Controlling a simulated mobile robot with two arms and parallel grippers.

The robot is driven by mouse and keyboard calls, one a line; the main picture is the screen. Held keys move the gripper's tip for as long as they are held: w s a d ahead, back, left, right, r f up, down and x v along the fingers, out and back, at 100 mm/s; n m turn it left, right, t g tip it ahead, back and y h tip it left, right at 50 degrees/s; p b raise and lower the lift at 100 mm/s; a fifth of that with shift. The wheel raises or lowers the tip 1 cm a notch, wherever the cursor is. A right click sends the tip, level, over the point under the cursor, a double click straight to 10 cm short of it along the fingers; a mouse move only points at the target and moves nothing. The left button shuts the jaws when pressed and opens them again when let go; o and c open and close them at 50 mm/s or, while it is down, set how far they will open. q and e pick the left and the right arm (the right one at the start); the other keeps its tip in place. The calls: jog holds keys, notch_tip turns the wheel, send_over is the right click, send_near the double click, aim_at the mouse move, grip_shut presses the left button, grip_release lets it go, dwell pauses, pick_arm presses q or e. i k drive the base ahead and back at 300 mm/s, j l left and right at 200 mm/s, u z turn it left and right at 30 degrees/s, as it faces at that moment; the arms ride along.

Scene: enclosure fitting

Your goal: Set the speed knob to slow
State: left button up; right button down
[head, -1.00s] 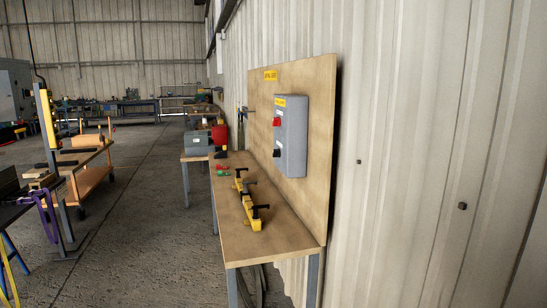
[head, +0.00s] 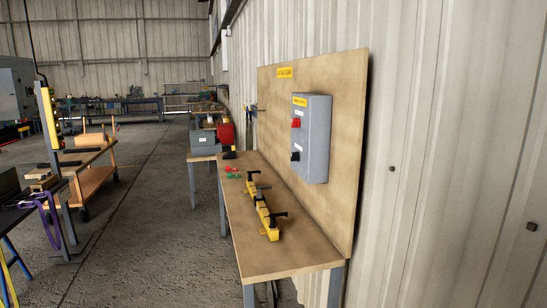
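A grey enclosure box (head: 316,140) is mounted on the upright wooden backboard of a workbench. Its front face, turned to the left, carries a yellow label at the top, a red control (head: 296,123) below it and a black knob (head: 295,157) lower down. Small white labels sit by the controls, too small to read. I cannot tell the knob's setting or confirm that it is the speed knob. Neither of my grippers shows in the head view.
The wooden bench (head: 262,257) holds a yellow rack with black-handled parts (head: 262,208) and small red and green pieces (head: 233,172). A grey toolbox (head: 203,143) stands on another bench behind. Open concrete floor (head: 140,220) lies left of the bench. Corrugated wall closes the right.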

aim_at(295, 156)
jog(key=i+j+u, duration=0.1)
jog(key=i+j, duration=0.3)
jog(key=i+j+u, duration=0.1)
jog(key=i+j, duration=0.3)
jog(key=i, duration=0.2)
jog(key=i+j+u, duration=0.1)
jog(key=i+j, duration=0.25)
jog(key=i, duration=0.2)
